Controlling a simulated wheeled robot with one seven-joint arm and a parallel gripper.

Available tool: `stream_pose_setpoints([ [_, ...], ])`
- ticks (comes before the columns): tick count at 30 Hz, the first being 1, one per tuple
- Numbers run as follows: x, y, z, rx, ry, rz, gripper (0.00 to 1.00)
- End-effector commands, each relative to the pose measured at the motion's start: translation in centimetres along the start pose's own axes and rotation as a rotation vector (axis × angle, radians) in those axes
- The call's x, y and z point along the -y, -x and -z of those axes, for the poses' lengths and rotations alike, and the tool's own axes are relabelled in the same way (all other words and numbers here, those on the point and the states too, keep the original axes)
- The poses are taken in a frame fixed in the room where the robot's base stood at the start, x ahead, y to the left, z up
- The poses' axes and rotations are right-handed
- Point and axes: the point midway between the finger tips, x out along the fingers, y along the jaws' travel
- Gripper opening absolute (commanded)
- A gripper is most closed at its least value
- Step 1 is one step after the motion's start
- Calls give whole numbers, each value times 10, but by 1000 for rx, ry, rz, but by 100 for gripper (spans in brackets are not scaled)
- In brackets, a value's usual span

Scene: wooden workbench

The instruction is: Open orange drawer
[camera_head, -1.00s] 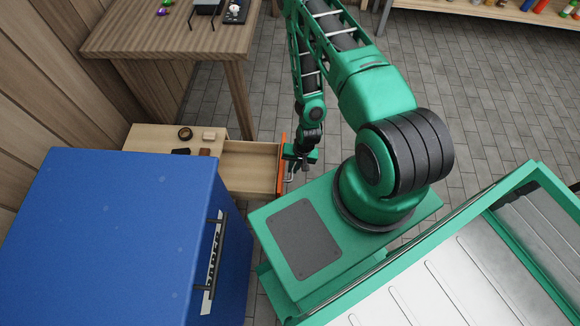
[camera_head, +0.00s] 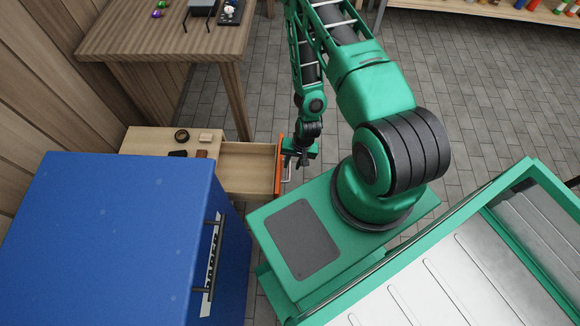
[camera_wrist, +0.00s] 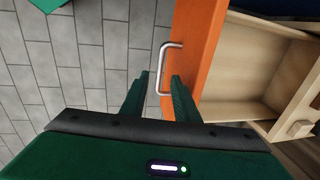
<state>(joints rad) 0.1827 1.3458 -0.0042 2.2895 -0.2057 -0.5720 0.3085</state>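The orange drawer (camera_head: 279,165) stands pulled out from the light wooden cabinet, its empty pale inside (camera_head: 245,170) showing. Its metal bar handle (camera_head: 287,180) is on the outer face of the orange front. In the wrist view the orange front (camera_wrist: 195,45) fills the upper middle, with the handle (camera_wrist: 163,66) on its left side. My gripper (camera_head: 302,160) is beside the front, close to the handle. In the wrist view the fingers of my gripper (camera_wrist: 160,76) are apart, one to each side of the handle's lower end. They hold nothing; the exact gap to the handle is unclear.
The cabinet top (camera_head: 150,137) carries a dark round item (camera_head: 181,135) and several small blocks. A blue cabinet (camera_head: 120,235) stands in front of it. A wooden table (camera_head: 165,45) stands behind. Grey tiled floor (camera_head: 460,95) is free on the right.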

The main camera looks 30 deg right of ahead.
Motion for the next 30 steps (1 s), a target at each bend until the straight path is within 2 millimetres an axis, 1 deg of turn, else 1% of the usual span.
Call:
stream_pose_setpoints([
  [1,0,11,2,-3,-1,1,28],
  [6,1,39,2,-2,-2,1,28],
  [12,1,62,2,-2,-1,0,28],
  [18,1,70,2,-2,-1,0,28],
  [30,1,70,2,-1,-1,0,28],
])
